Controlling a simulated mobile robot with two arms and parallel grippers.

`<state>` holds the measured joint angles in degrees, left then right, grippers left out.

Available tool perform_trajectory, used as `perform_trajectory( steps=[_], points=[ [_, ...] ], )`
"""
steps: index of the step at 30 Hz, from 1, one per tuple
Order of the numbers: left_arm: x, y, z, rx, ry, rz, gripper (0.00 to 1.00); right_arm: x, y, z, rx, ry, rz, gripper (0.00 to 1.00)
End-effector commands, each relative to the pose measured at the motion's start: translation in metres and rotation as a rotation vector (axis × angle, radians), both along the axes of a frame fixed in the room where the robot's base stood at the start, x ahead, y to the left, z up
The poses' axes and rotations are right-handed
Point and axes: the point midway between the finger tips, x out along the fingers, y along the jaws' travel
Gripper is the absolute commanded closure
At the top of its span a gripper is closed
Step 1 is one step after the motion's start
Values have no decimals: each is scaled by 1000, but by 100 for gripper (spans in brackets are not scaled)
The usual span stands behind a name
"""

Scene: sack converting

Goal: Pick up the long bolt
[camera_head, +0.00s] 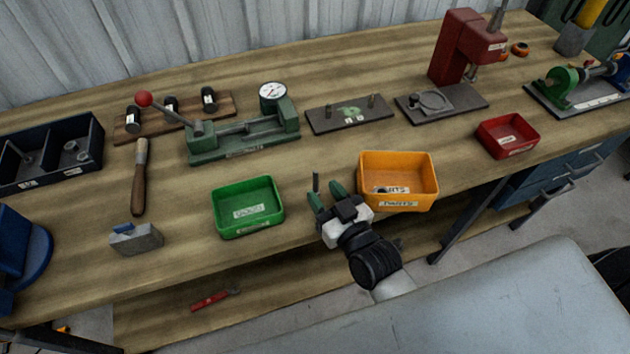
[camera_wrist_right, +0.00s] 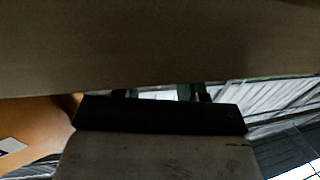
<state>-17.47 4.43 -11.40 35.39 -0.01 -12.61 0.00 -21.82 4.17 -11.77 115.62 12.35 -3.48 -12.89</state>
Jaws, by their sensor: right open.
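A thin grey upright pin, which looks like the long bolt (camera_head: 316,182), stands on the bench between the green bin and the orange bin. My right gripper (camera_head: 327,195) is open, with green fingertips low at the bench's front edge, just in front of the bolt. One finger is close to the bolt's foot; I cannot tell if they touch. In the right wrist view, parts of the green fingers (camera_wrist_right: 190,92) show behind the dark gripper body, and the bolt cannot be made out. My left gripper is not in view.
The orange bin (camera_head: 398,167) is close on the gripper's right, the green bin (camera_head: 248,207) on its left. A green press fixture (camera_head: 240,140) and a plate with pins (camera_head: 350,113) stand behind. A red bin (camera_head: 508,136) is at right. Bare wood (camera_head: 300,165) lies behind the bolt.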

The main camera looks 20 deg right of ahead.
Motion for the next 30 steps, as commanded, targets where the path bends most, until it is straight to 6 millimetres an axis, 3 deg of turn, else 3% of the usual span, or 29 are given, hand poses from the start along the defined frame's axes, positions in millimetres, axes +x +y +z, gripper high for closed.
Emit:
perform_trajectory(
  steps=[6,14,22,30],
  points=[
    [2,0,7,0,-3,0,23,28,7,3,1,0,0,58],
    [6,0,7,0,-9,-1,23,30,8,2,1,1,0,58],
    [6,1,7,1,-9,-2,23,30,7,2,0,1,0,98],
    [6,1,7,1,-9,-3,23,30,7,2,0,0,0,100]
  ],
)
